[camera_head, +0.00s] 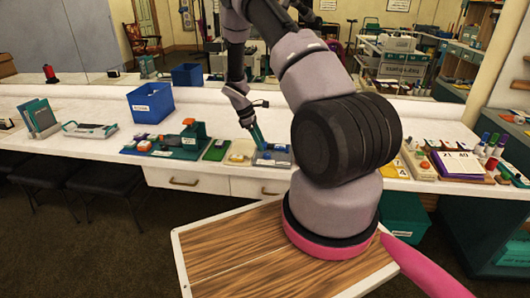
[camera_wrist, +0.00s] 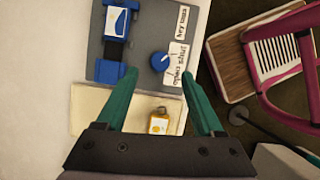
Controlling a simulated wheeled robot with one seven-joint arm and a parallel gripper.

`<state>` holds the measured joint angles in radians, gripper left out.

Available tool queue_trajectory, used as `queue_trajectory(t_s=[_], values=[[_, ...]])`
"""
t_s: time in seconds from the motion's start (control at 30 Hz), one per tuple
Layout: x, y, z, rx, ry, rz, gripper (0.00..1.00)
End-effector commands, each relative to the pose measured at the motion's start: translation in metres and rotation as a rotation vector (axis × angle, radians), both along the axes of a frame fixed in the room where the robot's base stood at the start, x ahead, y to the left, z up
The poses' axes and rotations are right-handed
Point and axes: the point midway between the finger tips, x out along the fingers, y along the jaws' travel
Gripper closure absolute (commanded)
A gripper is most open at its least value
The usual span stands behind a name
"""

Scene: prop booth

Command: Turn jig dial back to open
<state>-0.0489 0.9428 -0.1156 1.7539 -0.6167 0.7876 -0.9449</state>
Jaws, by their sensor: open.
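The jig is a grey plate (camera_wrist: 140,20) in the wrist view, with a round blue dial (camera_wrist: 160,62) bearing a light pointer mark. Two white labels with dark lettering (camera_wrist: 176,62) lie beside the dial; the lettering is too small to read surely. A blue clamp-like part with a white and blue block (camera_wrist: 116,22) sits left of the dial. My gripper (camera_wrist: 162,82) has its teal fingers apart, with the dial just beyond the gap between the tips and nothing held. In the head view my gripper (camera_head: 258,138) hangs over the jig plate (camera_head: 275,157) at the counter's front edge.
A cream tray with a yellow-orange tagged item (camera_wrist: 159,122) lies beside the jig. On the white counter are a green fixture (camera_head: 188,140), a blue bin (camera_head: 150,103) and a calendar-like board (camera_head: 458,165) to the right. Black stools (camera_head: 90,180) stand at left.

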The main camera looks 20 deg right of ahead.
Motion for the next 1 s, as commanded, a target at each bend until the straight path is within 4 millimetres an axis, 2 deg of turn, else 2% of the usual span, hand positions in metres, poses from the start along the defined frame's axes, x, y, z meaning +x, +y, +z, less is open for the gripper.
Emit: queue_trajectory(t_s=[0.1, 0.3, 0.67, 0.7, 0.87, 0.9, 1.0], values=[[-0.005, -0.008, -0.022, 0.000, 0.002, -0.001, 0.31], [-0.009, -0.016, -0.043, 0.000, 0.000, -0.001, 0.31], [-0.010, -0.018, -0.050, 0.000, -0.002, -0.001, 0.31], [-0.010, -0.018, -0.050, 0.000, -0.002, -0.001, 0.35], [-0.010, -0.018, -0.049, 0.000, -0.002, -0.001, 0.96], [-0.010, -0.018, -0.049, 0.000, -0.002, -0.001, 1.00], [-0.010, -0.018, -0.049, 0.000, -0.002, -0.001, 1.00]])
